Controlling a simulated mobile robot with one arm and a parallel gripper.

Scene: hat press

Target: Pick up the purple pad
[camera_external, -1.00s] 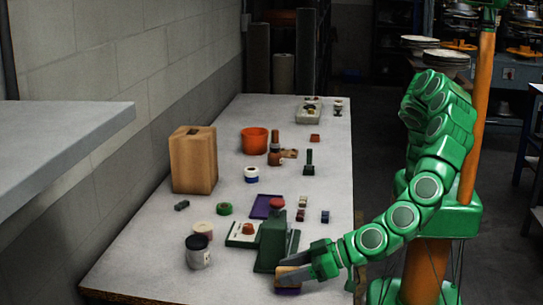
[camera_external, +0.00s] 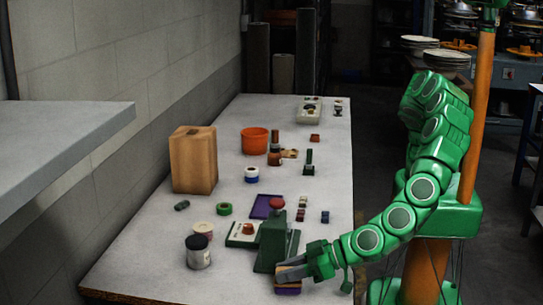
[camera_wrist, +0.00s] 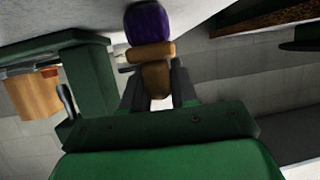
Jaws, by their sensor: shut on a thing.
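The purple pad (camera_external: 288,291) is at the front right of the table, in the external view. It has a purple underside and a tan wooden upper part. My gripper (camera_external: 292,273) is shut on the tan part, reaching in from the right. In the wrist view, the pad's purple end (camera_wrist: 147,22) and tan wooden part (camera_wrist: 152,52) show at and beyond my fingertips (camera_wrist: 155,78). I cannot tell whether the pad touches the table.
A green press (camera_external: 273,243) stands just left of my gripper. A flat purple tray (camera_external: 262,207), dark jar (camera_external: 198,252), green ring (camera_external: 224,209), wooden box (camera_external: 193,160) and orange pot (camera_external: 254,141) stand farther left or back. The table's right edge is close by.

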